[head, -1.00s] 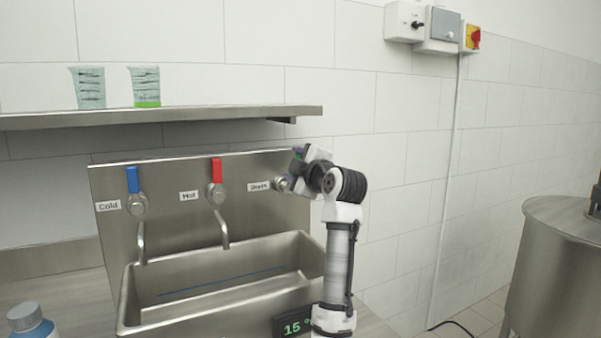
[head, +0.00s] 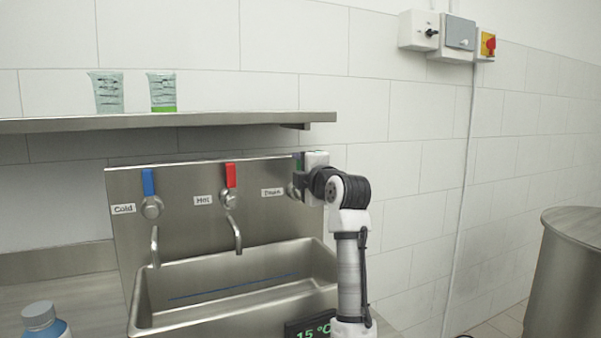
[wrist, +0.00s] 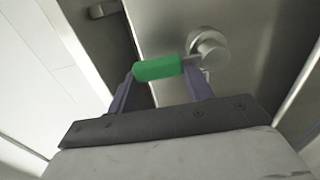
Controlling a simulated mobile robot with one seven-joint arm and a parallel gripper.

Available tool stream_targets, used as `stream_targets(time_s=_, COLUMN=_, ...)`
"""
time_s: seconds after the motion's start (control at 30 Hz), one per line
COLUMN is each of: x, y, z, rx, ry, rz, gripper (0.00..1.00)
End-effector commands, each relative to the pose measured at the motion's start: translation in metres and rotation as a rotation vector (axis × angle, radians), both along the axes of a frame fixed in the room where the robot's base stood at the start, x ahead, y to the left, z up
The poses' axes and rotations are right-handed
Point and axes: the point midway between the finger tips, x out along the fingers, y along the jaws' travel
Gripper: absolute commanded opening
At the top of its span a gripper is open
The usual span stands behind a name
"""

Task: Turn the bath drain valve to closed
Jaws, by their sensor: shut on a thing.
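The drain valve (head: 292,191) sits on the steel back panel at the right, beside the "Drain" label (head: 272,192). In the head view my gripper (head: 298,178) is at it and hides most of it. In the wrist view the round valve body (wrist: 208,48) shows with its green lever handle (wrist: 155,68) reaching out to the left. My gripper (wrist: 160,77) is shut on the green handle, one dark finger at each end of its visible part. In the head view only a thin bit of green shows above the valve.
The cold valve (head: 152,206) with a blue handle and the hot valve (head: 229,199) with a red handle stand to the left. The steel basin (head: 225,310) is below. A bottle (head: 42,322) stands at lower left.

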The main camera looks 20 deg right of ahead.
Motion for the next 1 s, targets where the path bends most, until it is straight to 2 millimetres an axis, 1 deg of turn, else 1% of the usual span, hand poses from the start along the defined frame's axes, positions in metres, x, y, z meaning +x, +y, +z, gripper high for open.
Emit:
stream_targets(time_s=0.2, x=0.000, y=0.000, z=-0.002, rx=-0.005, ry=0.003, rz=0.000, gripper=0.10)
stream_targets(time_s=0.23, x=0.000, y=0.000, z=-0.002, rx=-0.005, ry=0.004, rz=0.000, gripper=0.54)
stream_targets(time_s=0.27, x=0.000, y=0.000, z=-0.002, rx=-0.004, ry=0.005, rz=0.000, gripper=0.58)
stream_targets(time_s=0.3, x=0.000, y=0.000, z=-0.002, rx=-0.004, ry=0.004, rz=0.000, gripper=0.60)
stream_targets(time_s=0.53, x=0.000, y=0.000, z=-0.001, rx=-0.001, ry=0.002, rz=0.001, gripper=0.60)
stream_targets(time_s=0.67, x=-0.008, y=-0.002, z=-0.002, rx=-0.001, ry=0.000, rz=0.000, gripper=0.60)
stream_targets(time_s=0.77, x=-0.022, y=-0.004, z=-0.003, rx=-0.002, ry=0.000, rz=0.000, gripper=0.60)
stream_targets(time_s=1.0, x=-0.077, y=-0.012, z=-0.003, rx=-0.003, ry=-0.001, rz=-0.002, gripper=0.60)
